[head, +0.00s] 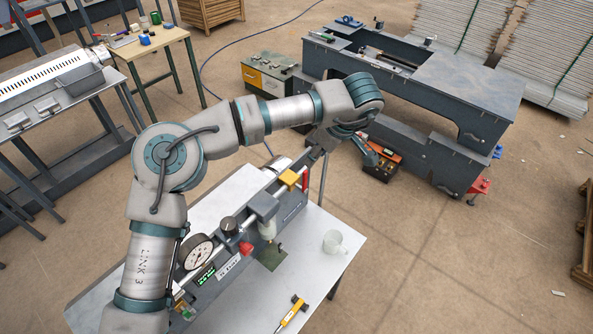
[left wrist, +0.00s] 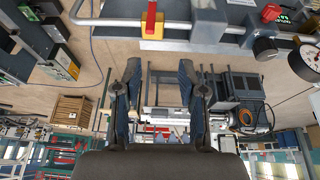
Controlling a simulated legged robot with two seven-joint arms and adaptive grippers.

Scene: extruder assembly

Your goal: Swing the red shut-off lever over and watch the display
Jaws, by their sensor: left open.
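The red shut-off lever (head: 305,181) stands beside a yellow block (head: 289,177) at the far end of the grey extruder. In the left wrist view the red lever (left wrist: 151,18) is at the top, beyond the fingertips and clear of them. My left gripper (head: 340,150) is above and near that end of the extruder. In the left wrist view its fingers (left wrist: 160,75) are spread apart with nothing between them. The display (head: 205,277) shows green digits, too small to read, at the near end. My right gripper is not in view.
A round dial gauge (head: 195,253) and a red part (head: 246,248) are on the extruder. A dark workbench (head: 450,90) stands behind. The floor at right is largely open.

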